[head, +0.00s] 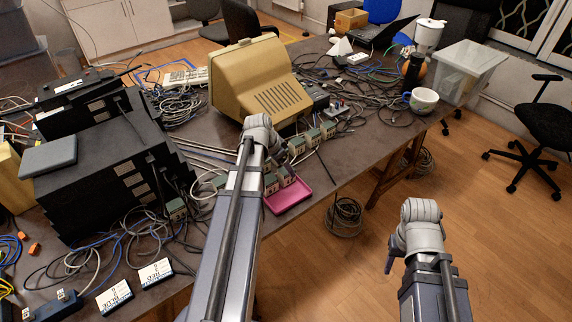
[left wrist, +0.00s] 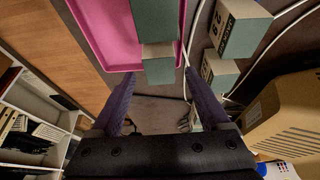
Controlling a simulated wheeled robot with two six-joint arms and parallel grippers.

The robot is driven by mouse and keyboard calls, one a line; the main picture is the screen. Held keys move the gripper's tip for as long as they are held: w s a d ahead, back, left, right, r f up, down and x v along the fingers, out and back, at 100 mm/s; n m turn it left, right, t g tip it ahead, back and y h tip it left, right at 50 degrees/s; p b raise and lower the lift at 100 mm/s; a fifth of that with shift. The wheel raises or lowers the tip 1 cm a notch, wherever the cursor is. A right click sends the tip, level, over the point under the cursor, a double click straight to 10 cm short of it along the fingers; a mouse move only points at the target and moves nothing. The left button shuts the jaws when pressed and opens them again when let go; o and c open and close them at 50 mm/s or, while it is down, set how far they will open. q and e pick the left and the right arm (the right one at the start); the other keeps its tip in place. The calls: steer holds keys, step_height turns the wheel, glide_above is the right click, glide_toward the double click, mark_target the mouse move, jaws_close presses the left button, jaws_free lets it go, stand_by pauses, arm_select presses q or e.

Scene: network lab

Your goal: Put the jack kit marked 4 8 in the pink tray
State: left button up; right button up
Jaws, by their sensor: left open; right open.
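The pink tray (head: 290,198) lies at the table's front edge, right of my left arm. Small grey-green jack kits (head: 286,176) stand at or in its back part. The left wrist view shows the tray (left wrist: 103,38) with grey-green blocks (left wrist: 155,22) over it. My left gripper (left wrist: 160,73) is open, with the lower block (left wrist: 158,65) between or just beyond its fingertips; contact is unclear. In the head view my left arm hides that gripper. More kits (head: 297,146) stand behind the tray. My right gripper (head: 390,264) is open, over the floor.
A beige monitor (head: 262,85) stands behind the kits. Black boxes (head: 110,165) fill the left, with loose cables around. A mug (head: 421,101) and a clear bin (head: 468,72) are at the right. Two label cards (head: 155,272) lie front left. White cables (left wrist: 290,10) run beside the kits.

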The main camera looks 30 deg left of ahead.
arm_select(q)
steer(key=p+v, duration=0.7)
steer(key=v, duration=0.2)
steer(key=s+d+g+y, duration=0.1)
steer(key=s+d, duration=0.3)
steer(key=d, duration=0.6)
steer(key=s+d+f+g+y, duration=0.1)
steer(key=s+d, duration=0.3)
steer(key=d, duration=0.7)
steer(key=s+d+g+y, duration=0.1)
steer(key=s+d, duration=0.3)
steer(key=d, duration=0.7)
steer(key=shift+f+n+g, duration=0.2)
steer(key=shift+n+g, duration=0.1)
steer(key=shift+g, duration=0.5)
steer(key=shift+s+d, duration=0.1)
steer(key=shift+s, duration=0.05)
